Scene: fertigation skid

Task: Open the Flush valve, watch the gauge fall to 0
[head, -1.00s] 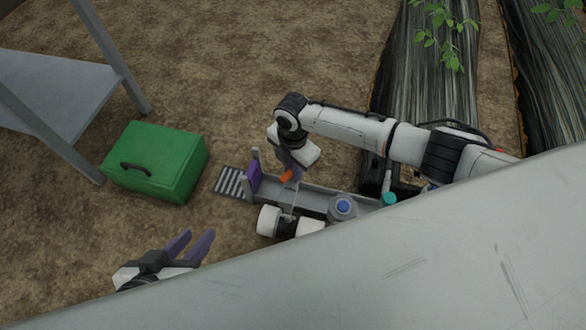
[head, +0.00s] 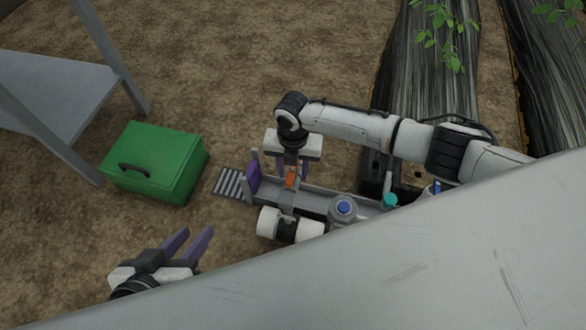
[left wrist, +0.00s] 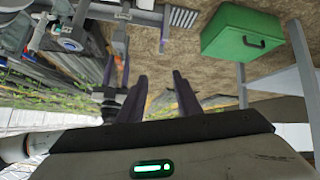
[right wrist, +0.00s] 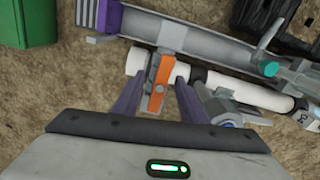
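An orange lever handle (head: 292,176) sits on the grey skid, and I take it for the Flush valve's handle. It also shows in the right wrist view (right wrist: 158,75). My right gripper (head: 291,172) is open above the skid. Its purple fingers (right wrist: 157,100) stand apart on either side of the orange lever, with visible gaps; I cannot tell their exact height over it. My left gripper (head: 192,236) is open and empty, low at the left, away from the skid. I cannot make out a gauge dial or its reading in any view.
A green box (head: 155,162) stands on the soil left of the skid, beside a grey table (head: 60,85). A blue-capped housing (head: 343,207) and a teal knob (head: 390,200) are on the skid's right part. A large grey surface (head: 430,250) hides the lower right.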

